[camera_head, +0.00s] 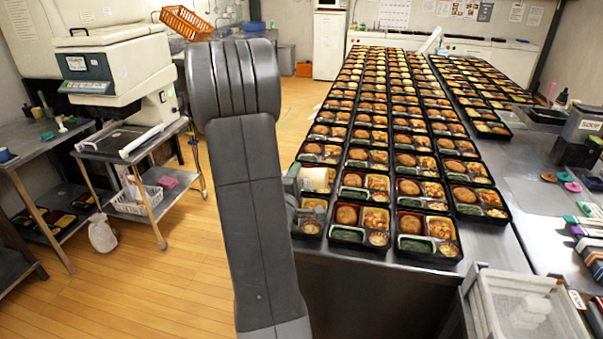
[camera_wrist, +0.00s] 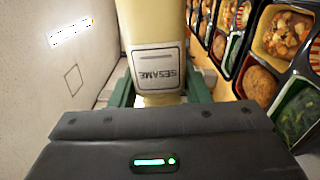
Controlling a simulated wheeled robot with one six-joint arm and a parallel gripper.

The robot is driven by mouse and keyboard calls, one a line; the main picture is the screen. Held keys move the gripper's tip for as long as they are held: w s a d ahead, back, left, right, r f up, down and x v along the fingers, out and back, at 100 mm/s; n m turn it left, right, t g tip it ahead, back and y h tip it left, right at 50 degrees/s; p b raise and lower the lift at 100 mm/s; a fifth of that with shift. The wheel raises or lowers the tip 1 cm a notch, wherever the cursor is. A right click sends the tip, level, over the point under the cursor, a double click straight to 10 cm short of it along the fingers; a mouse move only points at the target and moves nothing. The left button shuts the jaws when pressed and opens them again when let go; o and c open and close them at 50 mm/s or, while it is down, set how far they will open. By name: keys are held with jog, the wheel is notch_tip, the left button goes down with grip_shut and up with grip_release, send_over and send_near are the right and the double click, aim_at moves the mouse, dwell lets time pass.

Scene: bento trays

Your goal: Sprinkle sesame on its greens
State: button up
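A cream sesame shaker (camera_head: 316,179) shows beside the front left of the tray rows. It also shows in the wrist view (camera_wrist: 153,32), with its SESAME label upside down in the picture. My gripper (camera_wrist: 158,97) has its green fingers on both sides of the shaker, closed on it. In the head view my gripper (camera_head: 296,192) is partly hidden by my arm. Black bento trays (camera_head: 392,257) hold dark greens (camera_head: 410,243) in their front left compartments. Greens also show at the right of the wrist view (camera_wrist: 298,112). I cannot see sesame on them.
Several rows of bento trays fill the long steel table (camera_head: 505,255). A clear plastic bin (camera_head: 525,305) stands at the front right. Bottles and boxes lie on the right counter. A cart (camera_head: 135,145) with a machine stands at the left. Wooden floor (camera_head: 160,280) is open left of my arm.

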jog(key=a+n+p, duration=0.1)
jog(key=n+p, duration=0.1)
jog(key=a+n+p, duration=0.1)
jog(key=n, duration=0.1)
jog(key=shift+w+a+p, duration=0.25)
jog(key=shift+w+p, duration=0.15)
notch_tip(320, 180, down, 6)
jog(key=n+b, duration=0.2)
jog(key=n, duration=0.4)
jog(key=shift+a+f, duration=0.15)
jog(key=shift+a, duration=0.3)
jog(key=shift+w, duration=0.1)
notch_tip(320, 180, down, 4)
jog(key=b, duration=0.3)
jog(key=shift+b, duration=0.3)
jog(key=shift+r, duration=0.25)
